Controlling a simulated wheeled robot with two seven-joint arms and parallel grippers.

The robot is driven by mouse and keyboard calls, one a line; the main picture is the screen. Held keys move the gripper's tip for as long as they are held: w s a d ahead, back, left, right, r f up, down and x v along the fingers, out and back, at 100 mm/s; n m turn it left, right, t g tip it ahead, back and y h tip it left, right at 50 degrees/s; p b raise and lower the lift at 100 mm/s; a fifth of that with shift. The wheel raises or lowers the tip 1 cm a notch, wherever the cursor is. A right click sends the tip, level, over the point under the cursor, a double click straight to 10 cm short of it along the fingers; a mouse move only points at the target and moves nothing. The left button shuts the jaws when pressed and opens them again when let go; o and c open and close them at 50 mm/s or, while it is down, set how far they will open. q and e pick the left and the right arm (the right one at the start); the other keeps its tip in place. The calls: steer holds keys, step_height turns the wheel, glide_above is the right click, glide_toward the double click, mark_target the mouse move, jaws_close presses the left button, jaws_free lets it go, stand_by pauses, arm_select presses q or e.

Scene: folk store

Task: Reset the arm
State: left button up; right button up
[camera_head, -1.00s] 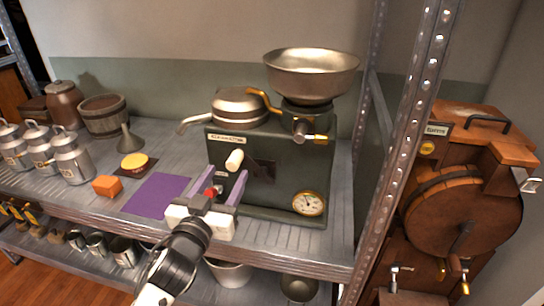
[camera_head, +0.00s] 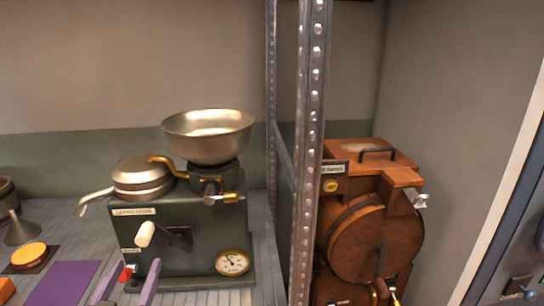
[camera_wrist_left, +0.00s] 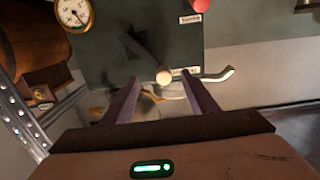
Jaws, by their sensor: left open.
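My left gripper (camera_head: 132,277) shows at the bottom of the head view, its two purple fingers open and apart, with nothing seen between them in the wrist view (camera_wrist_left: 162,97). It is in front of the lower left of a dark green machine (camera_head: 190,239). A red knob (camera_head: 125,274) on the machine shows between the fingers in the head view. A cream-tipped lever (camera_head: 145,234) stands above them. In the left wrist view, which looks upside down, the machine front (camera_wrist_left: 160,40) lies beyond the fingers. My right gripper is not in view.
The machine carries a metal bowl (camera_head: 209,140) and a round lidded pan (camera_head: 143,177). A perforated metal post (camera_head: 306,150) stands to its right, with a wooden drum machine (camera_head: 362,240) beyond. A purple mat (camera_head: 62,283) and a yellow-topped disc (camera_head: 29,254) lie at left.

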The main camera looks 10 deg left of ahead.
arm_select(q)
steer(key=s+d+f+m+g+h, duration=0.1)
steer(key=s+d+f, duration=0.4)
steer(key=f, duration=0.5)
steer(key=s+d+f+m+g+h, duration=0.2)
steer(key=s+d+f+g, duration=0.3)
steer(key=f, duration=0.5)
steer(key=s+d+f+m+g+h, duration=0.1)
steer(key=s+d+f+g+h, duration=0.1)
steer(key=s+d+f, duration=0.3)
steer(key=s+f+h, duration=0.1)
steer(key=s+f, duration=0.3)
steer(key=f, duration=0.1)
steer(key=shift+d+f+g, duration=0.25)
steer(key=shift+d+g, duration=0.15)
